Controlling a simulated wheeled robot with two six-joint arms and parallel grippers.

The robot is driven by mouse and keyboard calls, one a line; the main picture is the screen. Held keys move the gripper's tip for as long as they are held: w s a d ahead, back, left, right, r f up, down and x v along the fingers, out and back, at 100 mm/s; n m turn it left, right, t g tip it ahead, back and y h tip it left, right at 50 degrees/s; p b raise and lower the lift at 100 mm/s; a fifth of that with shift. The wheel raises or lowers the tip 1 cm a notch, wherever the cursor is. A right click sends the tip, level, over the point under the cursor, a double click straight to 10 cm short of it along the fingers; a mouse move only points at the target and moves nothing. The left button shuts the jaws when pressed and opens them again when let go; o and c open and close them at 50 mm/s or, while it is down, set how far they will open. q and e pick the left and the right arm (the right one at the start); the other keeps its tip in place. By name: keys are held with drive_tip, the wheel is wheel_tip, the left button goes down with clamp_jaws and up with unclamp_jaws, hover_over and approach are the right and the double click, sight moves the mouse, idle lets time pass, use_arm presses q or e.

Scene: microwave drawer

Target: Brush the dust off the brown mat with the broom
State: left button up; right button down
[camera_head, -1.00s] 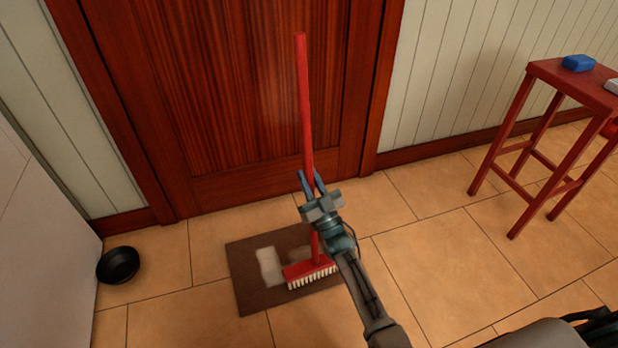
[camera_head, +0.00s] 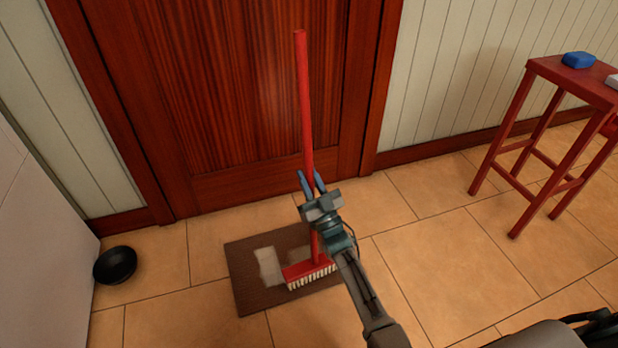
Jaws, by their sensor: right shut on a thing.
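The red broom (camera_head: 304,110) stands nearly upright, its white-bristled head (camera_head: 310,274) over the right part of the brown mat (camera_head: 252,297). A pale dust patch (camera_head: 269,265) lies on the mat just left of the head. My right gripper (camera_head: 311,184) is shut on the lower part of the red handle. My right arm hides part of the mat's right edge. My left gripper is not in view.
A wooden door (camera_head: 245,90) stands right behind the mat. A black bowl (camera_head: 115,265) sits on the floor at the left, near a white panel. A red stool (camera_head: 560,75) with a blue object (camera_head: 578,60) on it stands at the right. Tiled floor between is clear.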

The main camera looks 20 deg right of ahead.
drive_tip(key=shift+s+a+f+b, duration=0.1)
drive_tip(key=shift+f+b, duration=0.85)
drive_tip(key=shift+f, duration=1.45)
drive_tip(key=w+r+m+h+b, duration=0.1)
drive_tip(key=w+b, duration=1)
drive_tip(key=w, duration=0.5)
drive_tip(key=shift+w+d, duration=0.2)
drive_tip(key=shift+r, duration=0.1)
